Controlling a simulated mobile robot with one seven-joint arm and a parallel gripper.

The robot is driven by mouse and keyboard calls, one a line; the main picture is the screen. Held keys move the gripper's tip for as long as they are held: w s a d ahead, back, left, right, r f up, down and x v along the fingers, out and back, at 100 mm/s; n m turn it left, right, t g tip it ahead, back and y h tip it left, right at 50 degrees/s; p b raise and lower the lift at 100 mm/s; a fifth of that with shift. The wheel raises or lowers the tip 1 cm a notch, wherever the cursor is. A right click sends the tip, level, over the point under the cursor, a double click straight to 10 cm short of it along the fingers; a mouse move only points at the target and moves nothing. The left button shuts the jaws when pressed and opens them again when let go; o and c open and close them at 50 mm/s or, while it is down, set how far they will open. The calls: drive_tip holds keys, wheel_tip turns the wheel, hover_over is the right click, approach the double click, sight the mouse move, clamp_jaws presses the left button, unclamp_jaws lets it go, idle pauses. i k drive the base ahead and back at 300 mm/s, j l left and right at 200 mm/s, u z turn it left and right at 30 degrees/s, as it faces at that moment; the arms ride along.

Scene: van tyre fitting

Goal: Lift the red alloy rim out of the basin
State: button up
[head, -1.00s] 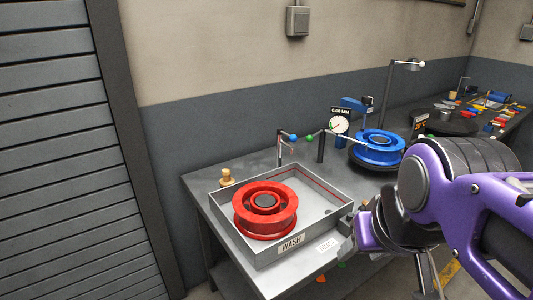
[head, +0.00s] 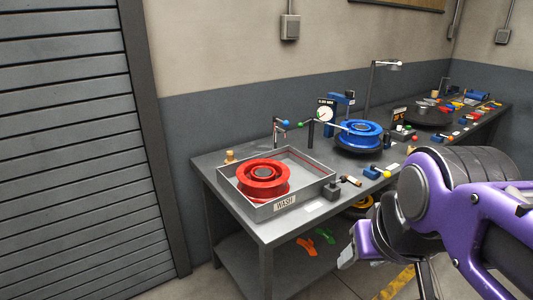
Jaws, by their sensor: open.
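The red alloy rim (head: 263,178) lies flat inside the left part of the grey basin (head: 262,210), whose front wall carries a WASH label. The rim's top stands above the basin's front wall. My gripper (head: 349,257) is at the lower right, in front of the table and to the right of the basin, well apart from the rim. It is open and seen from the side; my purple arm hides part of it.
A blue rim (head: 357,136) sits on a dark round stand beside a dial gauge (head: 325,115). Small tools and a dark block (head: 332,191) lie right of the basin. A tap (head: 279,127) rises behind it. Orange pieces (head: 305,247) lie on the lower shelf.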

sight(258, 190)
drive_tip(key=z, duration=0.35)
drive_tip(key=k+z, duration=0.15)
drive_tip(key=z, duration=0.2)
drive_tip(key=l+z, duration=0.1)
drive_tip(key=z, duration=0.2)
drive_tip(key=j+z, duration=0.5)
drive_tip(key=j, duration=1.75)
